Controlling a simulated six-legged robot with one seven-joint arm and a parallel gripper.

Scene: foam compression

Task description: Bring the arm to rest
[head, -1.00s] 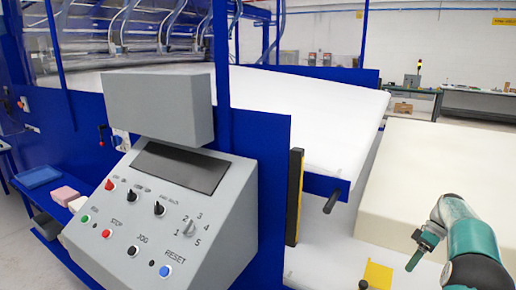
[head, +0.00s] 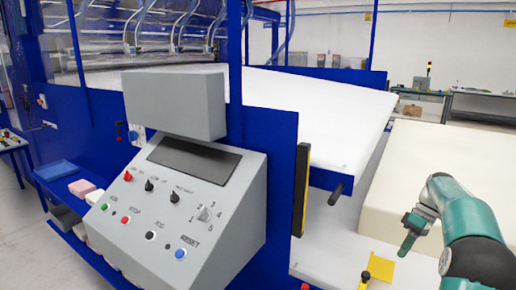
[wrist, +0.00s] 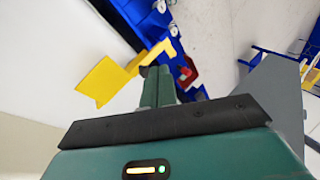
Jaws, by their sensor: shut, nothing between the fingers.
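My gripper (head: 407,244) is at the lower right of the head view, at the end of my green arm. It hangs in the air in front of the cream foam block (head: 440,185). Its fingers are together and hold nothing. In the wrist view the closed green fingers (wrist: 160,75) point away from the camera, with a yellow plate (wrist: 105,80) beyond and to their left. I see no contact between the fingers and anything.
A grey control console (head: 185,205) with knobs and buttons stands left of centre. A blue-framed machine with a white bed (head: 320,105) is behind it. A black-and-yellow post (head: 300,190) and a yellow tab (head: 381,268) stand near the front. A pink block (head: 82,187) lies on the left shelf.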

